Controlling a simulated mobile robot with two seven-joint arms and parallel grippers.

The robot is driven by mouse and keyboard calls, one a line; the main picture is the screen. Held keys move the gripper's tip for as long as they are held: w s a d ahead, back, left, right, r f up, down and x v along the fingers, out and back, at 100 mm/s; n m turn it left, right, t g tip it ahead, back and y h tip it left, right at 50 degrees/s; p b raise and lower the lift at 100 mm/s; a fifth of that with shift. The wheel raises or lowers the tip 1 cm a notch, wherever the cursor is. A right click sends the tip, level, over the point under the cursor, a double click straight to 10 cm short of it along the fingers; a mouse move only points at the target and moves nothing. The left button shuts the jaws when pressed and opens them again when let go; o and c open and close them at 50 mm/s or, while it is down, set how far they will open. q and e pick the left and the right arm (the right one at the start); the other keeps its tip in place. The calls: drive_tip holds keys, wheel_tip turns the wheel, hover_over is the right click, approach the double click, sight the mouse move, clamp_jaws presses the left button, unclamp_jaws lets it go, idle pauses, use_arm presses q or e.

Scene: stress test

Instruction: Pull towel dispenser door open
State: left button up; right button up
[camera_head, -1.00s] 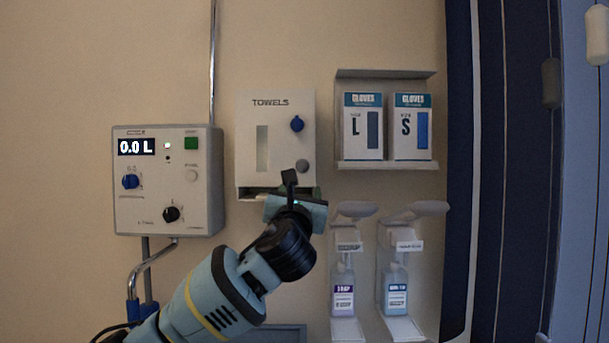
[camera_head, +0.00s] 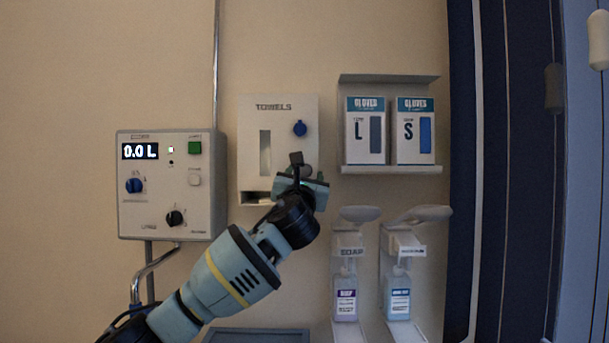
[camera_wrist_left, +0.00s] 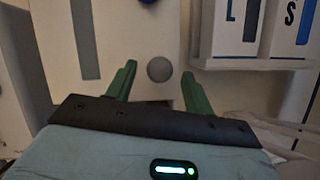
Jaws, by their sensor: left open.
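The white towel dispenser (camera_head: 250,150), marked TOWELS, hangs on the wall in the middle of the head view. Its front door looks shut. My left gripper (camera_head: 303,181) is in front of the dispenser's lower right corner and hides most of the grey knob. In the left wrist view the gripper's green fingers are open, one on each side of the grey knob (camera_wrist_left: 159,69). I see no contact. My right gripper is not in view.
A control box (camera_head: 205,215) with a display is on the wall to the left. A glove shelf (camera_head: 390,169) is close on the right, with soap and sanitizer dispensers (camera_head: 345,300) below it. A dark curtain-like panel (camera_head: 495,180) stands at the far right.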

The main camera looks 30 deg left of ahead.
use_arm(q)
drive_tip(key=shift+w+a+r, duration=0.2)
drive_tip(key=shift+w+a, duration=0.1)
drive_tip(key=shift+w, duration=0.2)
clamp_jaws()
